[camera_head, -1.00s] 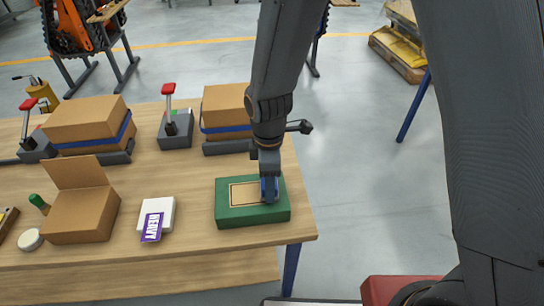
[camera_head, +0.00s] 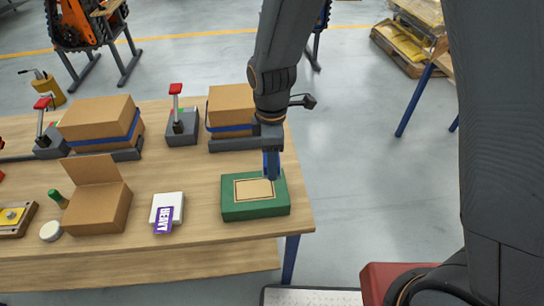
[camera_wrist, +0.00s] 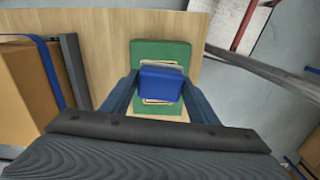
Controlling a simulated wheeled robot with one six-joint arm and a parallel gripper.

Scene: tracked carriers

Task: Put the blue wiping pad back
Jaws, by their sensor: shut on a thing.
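The blue wiping pad (camera_wrist: 161,84) is between my gripper's fingers in the wrist view, and the gripper (camera_head: 271,172) is shut on it. In the head view, the pad is mostly hidden by the fingers. A green block (camera_head: 256,209) with a tan, dark-outlined panel on its top sits at the table's front right corner. My gripper points down over the back right part of this block. In the wrist view, the pad covers the middle of the green block (camera_wrist: 160,52). The gap between pad and block is hard to tell.
The wooden table (camera_head: 205,180) also bears an open carton (camera_head: 98,212), a white box with a purple label (camera_head: 166,208), and cartons on dark stands (camera_head: 231,108) behind. Red-handled devices (camera_head: 181,125) stand between them.

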